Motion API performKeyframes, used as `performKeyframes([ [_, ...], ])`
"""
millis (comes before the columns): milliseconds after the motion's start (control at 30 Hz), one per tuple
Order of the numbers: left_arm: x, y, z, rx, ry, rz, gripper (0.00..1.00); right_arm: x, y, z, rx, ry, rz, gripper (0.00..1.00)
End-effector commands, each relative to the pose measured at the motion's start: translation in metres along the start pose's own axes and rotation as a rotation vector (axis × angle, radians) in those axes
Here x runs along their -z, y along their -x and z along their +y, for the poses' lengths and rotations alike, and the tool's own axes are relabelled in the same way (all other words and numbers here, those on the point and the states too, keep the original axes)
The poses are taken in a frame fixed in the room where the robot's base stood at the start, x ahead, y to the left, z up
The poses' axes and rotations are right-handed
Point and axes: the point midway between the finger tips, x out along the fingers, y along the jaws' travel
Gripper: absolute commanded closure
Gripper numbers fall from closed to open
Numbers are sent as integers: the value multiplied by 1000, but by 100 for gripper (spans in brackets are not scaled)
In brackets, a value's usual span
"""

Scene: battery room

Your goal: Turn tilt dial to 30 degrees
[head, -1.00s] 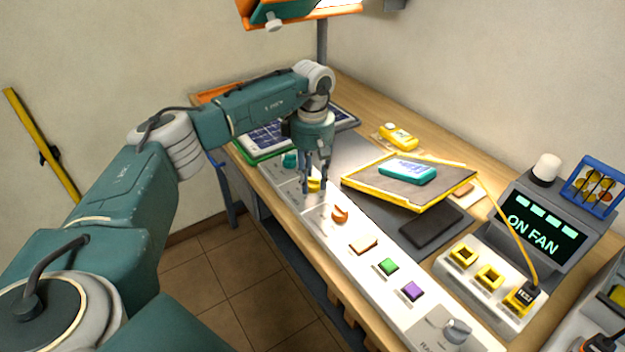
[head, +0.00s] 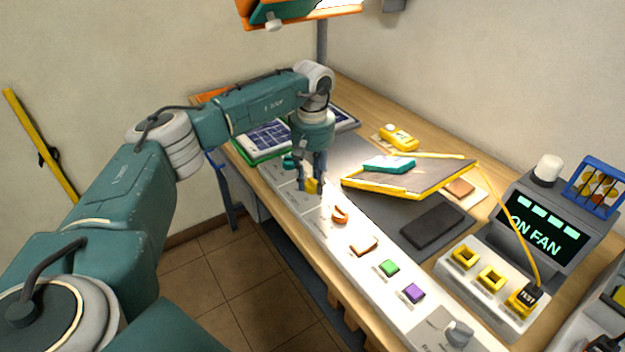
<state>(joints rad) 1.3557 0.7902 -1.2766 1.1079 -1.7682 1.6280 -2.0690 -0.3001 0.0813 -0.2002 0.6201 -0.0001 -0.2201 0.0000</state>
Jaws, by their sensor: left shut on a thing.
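A yellow dial (head: 313,187) sits on the long white control strip (head: 325,237) along the bench's front edge. My left gripper (head: 312,186) points down over the strip and is shut on this dial, hiding most of it. Any scale marks around the dial are too small or hidden to read. A yellow-framed tilting board (head: 425,180) stands behind the strip, sloped, with a teal device (head: 389,164) on it. My right gripper is not in view.
The strip also bears a teal knob (head: 288,161), an orange knob (head: 340,215), green (head: 389,268) and purple (head: 413,293) buttons and a grey knob (head: 459,332).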

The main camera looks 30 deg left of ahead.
Motion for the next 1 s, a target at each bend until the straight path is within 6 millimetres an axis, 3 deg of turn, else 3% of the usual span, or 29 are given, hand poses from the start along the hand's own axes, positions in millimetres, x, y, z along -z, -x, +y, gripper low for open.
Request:
performKeyframes([
  [467,2,3,1,-5,-13,5,94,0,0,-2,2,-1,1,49],
  [500,2,3,1,-5,-13,5,62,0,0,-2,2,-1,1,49],
  [567,2,2,1,-5,-12,5,50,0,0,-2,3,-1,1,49],
  [867,1,2,0,-2,-12,2,49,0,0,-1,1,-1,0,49],
  [1000,1,13,1,-3,-12,3,49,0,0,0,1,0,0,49],
])
